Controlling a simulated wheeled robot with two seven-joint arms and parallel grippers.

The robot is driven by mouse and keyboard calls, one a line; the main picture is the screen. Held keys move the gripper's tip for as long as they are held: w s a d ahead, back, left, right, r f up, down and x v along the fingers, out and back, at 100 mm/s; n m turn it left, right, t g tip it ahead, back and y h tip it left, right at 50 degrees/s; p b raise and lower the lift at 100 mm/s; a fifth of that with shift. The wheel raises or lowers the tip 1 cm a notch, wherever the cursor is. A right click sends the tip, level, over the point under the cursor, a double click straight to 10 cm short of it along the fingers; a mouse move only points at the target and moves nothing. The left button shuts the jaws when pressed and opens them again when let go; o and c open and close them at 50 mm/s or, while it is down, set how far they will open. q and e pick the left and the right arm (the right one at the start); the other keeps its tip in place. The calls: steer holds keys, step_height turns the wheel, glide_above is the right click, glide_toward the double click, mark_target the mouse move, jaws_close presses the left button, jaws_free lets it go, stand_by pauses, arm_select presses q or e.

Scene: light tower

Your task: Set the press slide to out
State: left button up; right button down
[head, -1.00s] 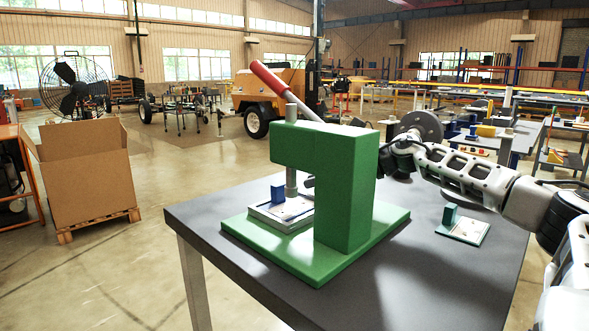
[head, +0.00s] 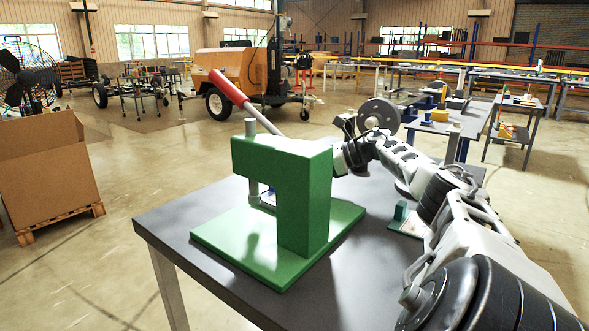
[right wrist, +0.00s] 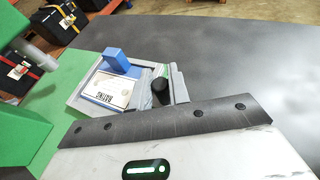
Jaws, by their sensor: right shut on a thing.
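The green press (head: 300,200) with its red lever (head: 228,88) stands on the dark table. In the head view its body hides most of the slide; a bit of blue (head: 270,192) shows behind the ram. In the right wrist view the grey slide tray (right wrist: 76,98) carries a light labelled plate (right wrist: 108,92) and a blue block (right wrist: 122,62). The tray lies at the edge of the green base (right wrist: 60,125). My right gripper (right wrist: 163,88) is shut on the slide's black knob (right wrist: 160,92); its fingers are behind the press in the head view. My left gripper is out of view.
A small plate with a green block (head: 400,212) lies on the table right of the press, near my right arm. The dark table (head: 195,205) has bare room around the base.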

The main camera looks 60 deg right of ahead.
steer(key=shift+d+r, duration=0.15)
steer(key=shift+d, duration=0.1)
steer(key=c, duration=1.6)
jaws_free()
steer(key=shift+o, duration=1.2)
steer(key=shift+s, duration=0.1)
